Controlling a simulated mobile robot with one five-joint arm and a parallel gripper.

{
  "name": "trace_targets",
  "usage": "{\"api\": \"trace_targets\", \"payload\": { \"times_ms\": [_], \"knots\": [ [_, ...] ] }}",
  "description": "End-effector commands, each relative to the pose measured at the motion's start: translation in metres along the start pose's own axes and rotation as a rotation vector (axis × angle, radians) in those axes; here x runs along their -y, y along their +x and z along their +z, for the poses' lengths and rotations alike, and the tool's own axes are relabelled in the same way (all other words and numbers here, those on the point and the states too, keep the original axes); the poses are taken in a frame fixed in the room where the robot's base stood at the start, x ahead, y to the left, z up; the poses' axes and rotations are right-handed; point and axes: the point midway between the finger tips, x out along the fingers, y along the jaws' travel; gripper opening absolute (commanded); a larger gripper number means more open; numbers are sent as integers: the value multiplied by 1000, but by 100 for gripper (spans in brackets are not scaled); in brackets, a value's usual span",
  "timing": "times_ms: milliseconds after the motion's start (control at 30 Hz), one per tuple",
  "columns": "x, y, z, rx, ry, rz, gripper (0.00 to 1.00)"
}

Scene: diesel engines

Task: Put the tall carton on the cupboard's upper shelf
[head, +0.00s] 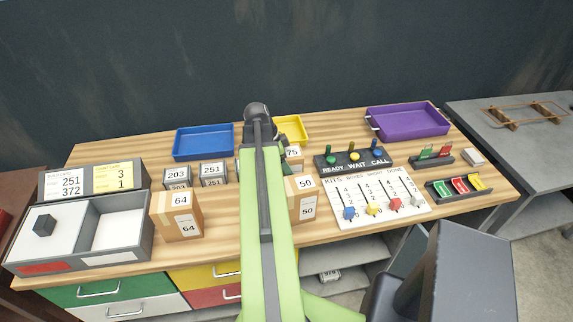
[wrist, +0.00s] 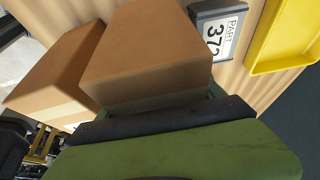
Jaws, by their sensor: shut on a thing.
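My gripper (wrist: 160,118) is shut on a brown carton (wrist: 150,50), which fills the middle of the wrist view. In the head view my green arm reaches over the bench, and its links hide the gripper. A second brown carton (wrist: 55,80) stands beside the held one in the wrist view. In the head view, a carton marked 50 (head: 307,199) and one marked 64 (head: 178,216) stand on the bench. Open grey shelves (head: 345,252) show below the bench top.
A yellow tray (head: 291,128), also in the wrist view (wrist: 284,40), a blue tray (head: 203,142) and a purple tray (head: 407,121) lie at the back. A part 372 box (wrist: 217,30) is close to the held carton. Switch panels (head: 378,203) crowd the right front.

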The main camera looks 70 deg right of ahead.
Motion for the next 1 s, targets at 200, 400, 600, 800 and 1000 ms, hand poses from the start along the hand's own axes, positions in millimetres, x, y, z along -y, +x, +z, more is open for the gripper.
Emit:
{"api": "trace_targets", "payload": {
  "times_ms": [200, 400, 600, 800, 1000],
  "knots": [
    [0, 22, 8, -1, 1, 0, 4],
    [0, 20, 7, -1, 1, 1, 4],
    [0, 23, 8, 0, 2, 1, 88],
    [0, 23, 8, 0, 2, 1, 99],
    [0, 22, 8, 0, 2, 1, 99]
  ]
}}
